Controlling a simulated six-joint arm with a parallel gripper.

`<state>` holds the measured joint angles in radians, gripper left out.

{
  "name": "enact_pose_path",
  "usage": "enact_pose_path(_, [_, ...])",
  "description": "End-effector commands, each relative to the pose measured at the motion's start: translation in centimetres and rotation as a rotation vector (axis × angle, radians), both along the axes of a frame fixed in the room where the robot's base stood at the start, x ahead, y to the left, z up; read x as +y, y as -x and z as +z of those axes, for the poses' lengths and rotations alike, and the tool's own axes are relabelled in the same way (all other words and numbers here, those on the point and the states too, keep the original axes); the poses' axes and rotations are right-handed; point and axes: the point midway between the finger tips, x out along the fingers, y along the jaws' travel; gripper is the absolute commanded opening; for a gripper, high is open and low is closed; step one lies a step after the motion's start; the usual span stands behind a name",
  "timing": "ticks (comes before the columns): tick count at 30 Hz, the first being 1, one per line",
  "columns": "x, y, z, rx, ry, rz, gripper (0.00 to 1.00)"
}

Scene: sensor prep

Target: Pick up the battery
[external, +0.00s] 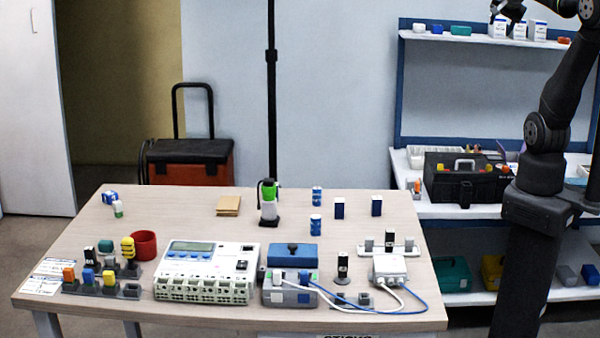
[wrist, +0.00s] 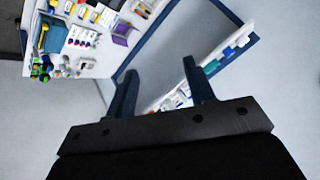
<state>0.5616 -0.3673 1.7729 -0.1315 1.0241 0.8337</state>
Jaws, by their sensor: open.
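Two small blue-and-white cylinders stand upright on the table, a back one (external: 317,196) and a front one (external: 315,225); they look like batteries, but I cannot tell which item is the battery. Dark cylinders with pale labels stand at the front right (external: 343,266) and in the left holder (external: 89,260). My gripper (external: 507,12) is high at the upper right, in front of the shelf and far from the table. In the wrist view my gripper (wrist: 159,68) has its two dark fingers apart with nothing between them.
The table (external: 170,205) also holds a device with a display (external: 205,270), a blue box (external: 292,254), a red cup (external: 144,245), a green-topped bottle (external: 269,200) and dark blue blocks (external: 339,208). Cables run at the front right. The shelf (external: 410,42) stands behind my arm.

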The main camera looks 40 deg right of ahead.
Motion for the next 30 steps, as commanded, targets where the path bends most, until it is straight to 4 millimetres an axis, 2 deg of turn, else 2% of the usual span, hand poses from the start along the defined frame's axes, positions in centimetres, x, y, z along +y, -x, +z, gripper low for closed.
enact_pose_path(1, [-1.1, -0.9, 1.8, -0.032, -0.011, -0.048, 0.49])
enact_pose_path(3, [-2.2, -2.1, 3.9, -0.076, -0.031, -0.11, 0.49])
enact_pose_path(6, [-2.8, -4.5, 6.0, -0.114, -0.058, -0.15, 0.49])
enact_pose_path(8, [-2.3, -6.5, 6.3, -0.111, -0.073, -0.129, 0.49])
enact_pose_path(11, [-0.1, -9.7, 5.4, -0.073, -0.084, -0.042, 0.49])
enact_pose_path(14, [2.9, -12.6, 3.9, -0.018, -0.086, 0.075, 0.49])
enact_pose_path(17, [6.8, -15.2, 1.8, 0.049, -0.082, 0.217, 0.49])
enact_pose_path(21, [13.4, -18.2, -1.6, 0.152, -0.064, 0.438, 0.49])
enact_pose_path(25, [20.0, -19.9, -4.7, 0.243, -0.04, 0.646, 0.49])
enact_pose_path(30, [29.0, -20.3, -8.8, 0.358, 0.004, 0.92, 0.49])
